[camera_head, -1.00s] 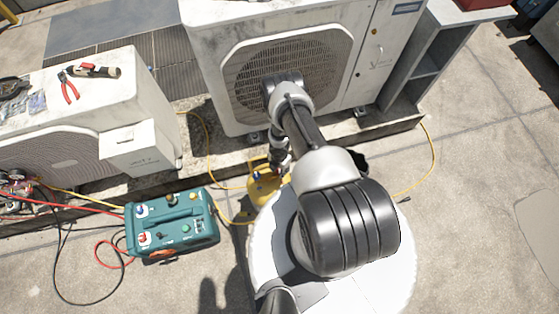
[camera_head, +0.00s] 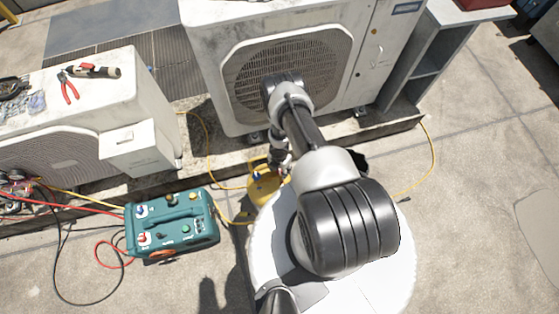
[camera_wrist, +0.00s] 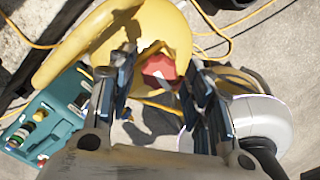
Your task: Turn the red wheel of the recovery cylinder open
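The yellow recovery cylinder (camera_head: 257,188) stands on the ground in front of the large condenser, partly hidden by my arm in the head view. In the wrist view its rounded yellow top (camera_wrist: 150,22) fills the upper middle. The red wheel (camera_wrist: 160,70) sits on its top, seen between the two fingers of my gripper (camera_wrist: 162,80). The fingers are apart, one on each side of the wheel, and gaps seem to show between them and it. I cannot tell whether either finger touches the wheel. In the head view the wheel and fingertips are hard to make out.
A teal recovery machine (camera_head: 172,226) stands left of the cylinder, with red, black and yellow hoses around it. The large condenser (camera_head: 222,112) stands close behind the cylinder. A smaller condenser (camera_head: 150,105) with pliers on top is at left. Open concrete lies to the right.

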